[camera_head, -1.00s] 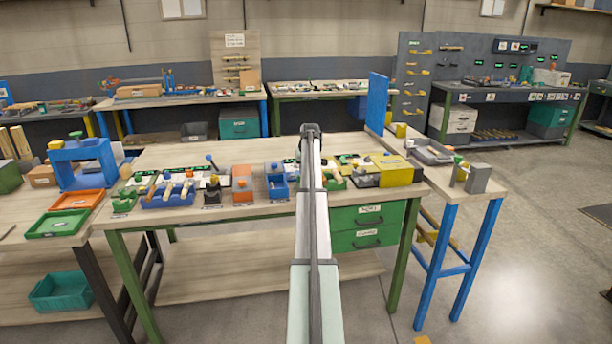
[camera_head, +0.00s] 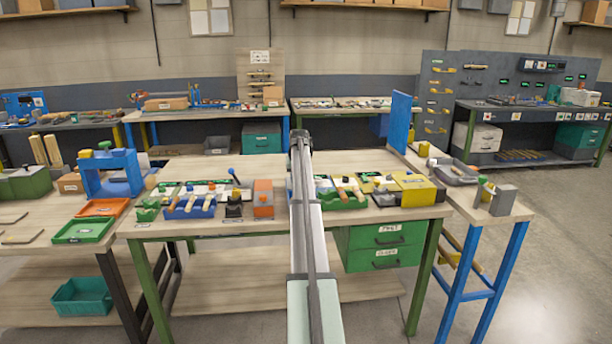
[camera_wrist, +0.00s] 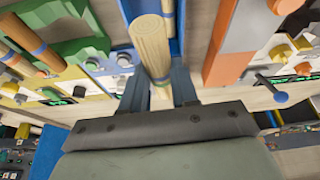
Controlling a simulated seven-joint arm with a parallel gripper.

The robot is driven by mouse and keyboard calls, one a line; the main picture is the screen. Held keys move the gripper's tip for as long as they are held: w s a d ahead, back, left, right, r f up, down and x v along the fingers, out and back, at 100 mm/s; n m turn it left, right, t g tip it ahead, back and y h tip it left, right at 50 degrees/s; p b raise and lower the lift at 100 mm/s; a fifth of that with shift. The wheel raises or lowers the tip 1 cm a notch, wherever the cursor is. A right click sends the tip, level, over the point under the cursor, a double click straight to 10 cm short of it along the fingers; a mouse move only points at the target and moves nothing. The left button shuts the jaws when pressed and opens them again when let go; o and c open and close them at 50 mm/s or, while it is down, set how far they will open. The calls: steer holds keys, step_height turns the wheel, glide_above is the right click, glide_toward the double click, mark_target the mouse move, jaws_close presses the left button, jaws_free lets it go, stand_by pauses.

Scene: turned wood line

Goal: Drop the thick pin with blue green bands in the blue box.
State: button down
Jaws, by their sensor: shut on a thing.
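In the wrist view, my gripper (camera_wrist: 160,92) is shut on a thick pale wooden pin (camera_wrist: 150,48). Its round end points toward the camera's upper side, and its bands are hard to make out. The blue box (camera_wrist: 181,42) lies behind the pin, between the orange block and the green holder. A second wooden piece with a blue band (camera_wrist: 168,10) shows at the box, at the top edge. I cannot tell how high the held pin is above the box. In the head view my arm hides the gripper, the held pin and the blue box.
The orange block (camera_head: 263,198) is left of my arm; the green holder with pins (camera_head: 342,197) is right of it. A blue rack with pins (camera_head: 190,208) and a yellow-and-black box (camera_head: 412,190) stand farther out. Bare wood lies behind the row.

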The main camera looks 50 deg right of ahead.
steer(key=shift+d+m, duration=0.15)
steer(key=shift+m, duration=0.15)
steer(key=shift+f, duration=0.15)
steer(key=shift+f, duration=2.8)
steer(key=c, duration=0.8)
jaws_free()
steer(key=shift+r, duration=0.15)
steer(key=shift+r, duration=2.85)
